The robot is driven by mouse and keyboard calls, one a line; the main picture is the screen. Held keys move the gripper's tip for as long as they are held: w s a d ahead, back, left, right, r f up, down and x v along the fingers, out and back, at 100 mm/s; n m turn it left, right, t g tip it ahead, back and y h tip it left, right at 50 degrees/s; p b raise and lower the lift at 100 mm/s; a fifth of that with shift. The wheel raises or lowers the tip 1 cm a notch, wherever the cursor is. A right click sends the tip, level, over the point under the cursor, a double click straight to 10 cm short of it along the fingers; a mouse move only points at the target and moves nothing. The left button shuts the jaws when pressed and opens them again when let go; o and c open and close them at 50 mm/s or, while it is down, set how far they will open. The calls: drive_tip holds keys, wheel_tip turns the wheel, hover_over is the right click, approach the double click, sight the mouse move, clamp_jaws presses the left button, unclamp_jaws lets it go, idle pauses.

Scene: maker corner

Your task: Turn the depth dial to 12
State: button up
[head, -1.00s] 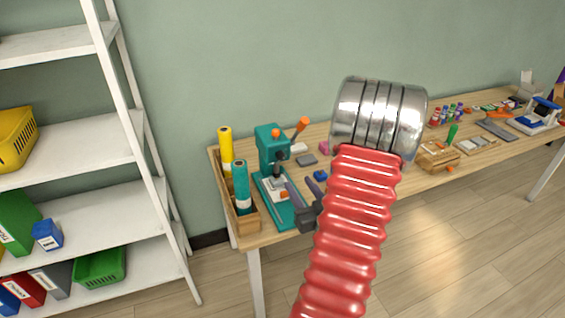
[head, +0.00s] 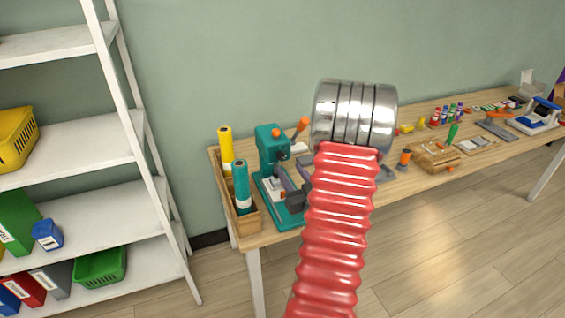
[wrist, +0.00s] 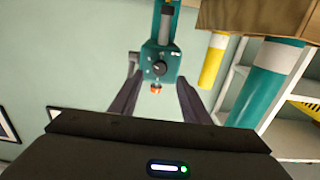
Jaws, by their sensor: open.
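A teal press (head: 272,152) with an orange lever stands at the left end of the workbench. In the wrist view, the front of its teal head (wrist: 160,62) shows a round dark dial (wrist: 159,68) with a light pointer mark; its number markings are too small to read. An orange knob (wrist: 155,88) sits beyond the dial. My gripper (head: 284,178) is open and empty in front of the press column. In the wrist view my gripper (wrist: 157,78) has one finger on each side of the dial, apart from it.
A wooden rack (head: 249,217) holding yellow and teal rolls stands close left of the press. The workbench (head: 405,182) carries several small items to the right. A white shelf (head: 100,210) stands at the left.

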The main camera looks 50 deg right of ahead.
sight(281, 158)
drive_tip(key=x, duration=0.6)
drive_tip(key=shift+w+d, duration=0.2)
drive_tip(key=shift+w, duration=0.1)
